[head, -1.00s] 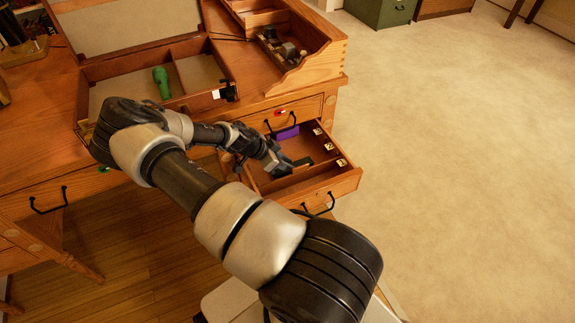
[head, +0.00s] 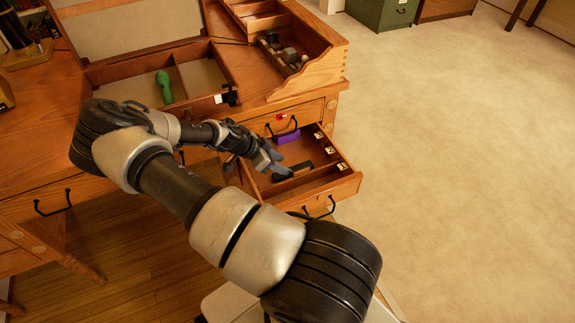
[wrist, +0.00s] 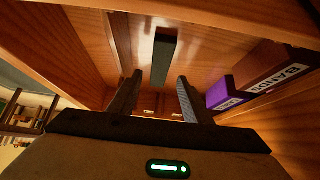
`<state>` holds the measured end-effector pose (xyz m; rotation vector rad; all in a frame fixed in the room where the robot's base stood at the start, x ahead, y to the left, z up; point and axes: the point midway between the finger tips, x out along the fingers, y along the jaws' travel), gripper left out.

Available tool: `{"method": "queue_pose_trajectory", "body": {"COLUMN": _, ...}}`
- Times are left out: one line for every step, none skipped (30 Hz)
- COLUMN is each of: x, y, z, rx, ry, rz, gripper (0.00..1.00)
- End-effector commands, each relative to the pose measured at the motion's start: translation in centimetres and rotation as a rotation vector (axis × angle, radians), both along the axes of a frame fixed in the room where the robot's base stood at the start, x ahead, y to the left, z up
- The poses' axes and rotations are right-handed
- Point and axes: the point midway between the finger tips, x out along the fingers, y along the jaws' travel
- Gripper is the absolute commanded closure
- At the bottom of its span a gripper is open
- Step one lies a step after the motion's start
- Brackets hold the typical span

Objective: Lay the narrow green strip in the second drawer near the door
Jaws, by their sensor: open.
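The narrow strip, very dark green, lies flat on the floor of an open drawer (head: 345,186) in the desk. It shows in the head view (head: 296,170) and the wrist view (wrist: 162,60), running lengthwise away from my gripper. My gripper (head: 279,168) is over the drawer's left side, near the strip's end. In the wrist view my gripper's two fingers (wrist: 158,82) are apart with nothing between their tips. The strip shows beyond them, clear of both. I cannot tell how high the fingers are above the drawer floor.
A purple box (head: 287,137) stands at the drawer's back, beside a block labelled "BANDS" (wrist: 275,68). A divider (head: 300,182) runs along the drawer's front. Above, a desktop case (head: 105,93) holds a green object (head: 164,87). The carpet (head: 460,160) at right is clear.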

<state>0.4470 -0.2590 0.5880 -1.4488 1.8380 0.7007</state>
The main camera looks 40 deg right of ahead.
Motion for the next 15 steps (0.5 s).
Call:
{"method": "queue_pose_trajectory", "body": {"x": 0.3, "y": 0.8, "z": 1.3, "rx": 0.000, "ry": -0.002, "rz": 0.004, "gripper": 0.55}}
{"method": "queue_pose_trajectory", "body": {"x": 0.4, "y": 1.2, "z": 1.8, "rx": 0.000, "ry": -0.002, "rz": 0.004, "gripper": 0.55}}
{"method": "queue_pose_trajectory", "body": {"x": 0.5, "y": 1.8, "z": 2.5, "rx": 0.001, "ry": -0.001, "rz": 0.005, "gripper": 0.55}}
{"method": "queue_pose_trajectory", "body": {"x": 0.6, "y": 2.1, "z": 2.9, "rx": 0.001, "ry": -0.002, "rz": 0.004, "gripper": 0.55}}
{"method": "queue_pose_trajectory", "body": {"x": 0.7, "y": 2.4, "z": 3.4, "rx": 0.000, "ry": 0.000, "rz": 0.004, "gripper": 0.55}}
{"method": "queue_pose_trajectory", "body": {"x": 0.7, "y": 2.8, "z": 3.9, "rx": -0.001, "ry": 0.000, "rz": 0.003, "gripper": 0.55}}
{"method": "queue_pose_trajectory", "body": {"x": 0.8, "y": 3.1, "z": 4.3, "rx": -0.001, "ry": -0.001, "rz": 0.002, "gripper": 0.55}}
{"method": "queue_pose_trajectory", "body": {"x": 0.9, "y": 3.4, "z": 4.6, "rx": 0.000, "ry": -0.002, "rz": 0.003, "gripper": 0.55}}
{"method": "queue_pose_trajectory", "body": {"x": 1.0, "y": 3.7, "z": 5.0, "rx": 0.000, "ry": -0.001, "rz": 0.002, "gripper": 0.55}}
{"method": "queue_pose_trajectory", "body": {"x": 1.0, "y": 3.9, "z": 5.2, "rx": 0.000, "ry": 0.000, "rz": 0.001, "gripper": 0.55}}
{"method": "queue_pose_trajectory", "body": {"x": 1.0, "y": 4.1, "z": 5.4, "rx": 0.000, "ry": 0.000, "rz": 0.001, "gripper": 0.55}}
{"method": "queue_pose_trajectory", "body": {"x": 1.0, "y": 4.2, "z": 5.6, "rx": 0.000, "ry": 0.000, "rz": 0.001, "gripper": 0.55}}
{"method": "queue_pose_trajectory", "body": {"x": 1.1, "y": 4.4, "z": 5.8, "rx": 0.002, "ry": 0.001, "rz": 0.002, "gripper": 0.55}}
{"method": "queue_pose_trajectory", "body": {"x": 1.1, "y": 4.6, "z": 5.9, "rx": 0.007, "ry": 0.001, "rz": 0.002, "gripper": 0.55}}
{"method": "queue_pose_trajectory", "body": {"x": 1.0, "y": 4.9, "z": 6.2, "rx": 0.022, "ry": 0.003, "rz": 0.004, "gripper": 0.55}}
